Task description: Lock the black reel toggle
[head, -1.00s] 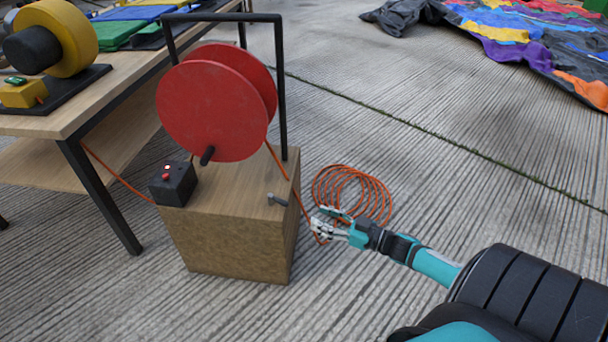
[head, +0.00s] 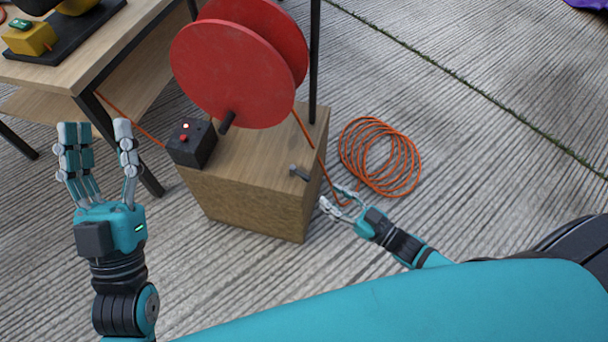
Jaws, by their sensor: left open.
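The red reel (head: 225,70) stands in a black frame on a wooden box (head: 250,200), with a black handle (head: 227,122) on its face. A small dark lever (head: 300,172) sits at the box top's right edge; it may be the toggle, and its lock state is unclear. My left gripper (head: 98,128) is open and empty, pointing up, left of the box and apart from it. My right gripper (head: 331,196) is low beside the box's right side, at the orange cord (head: 303,130) from the reel. Whether its fingers grip the cord is unclear.
A black control box (head: 191,143) with small buttons sits on the wooden box's left corner. A wooden table (head: 125,40) with black legs stands at left. Loose orange cord coils (head: 380,157) lie on the concrete at right. Floor in front is clear.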

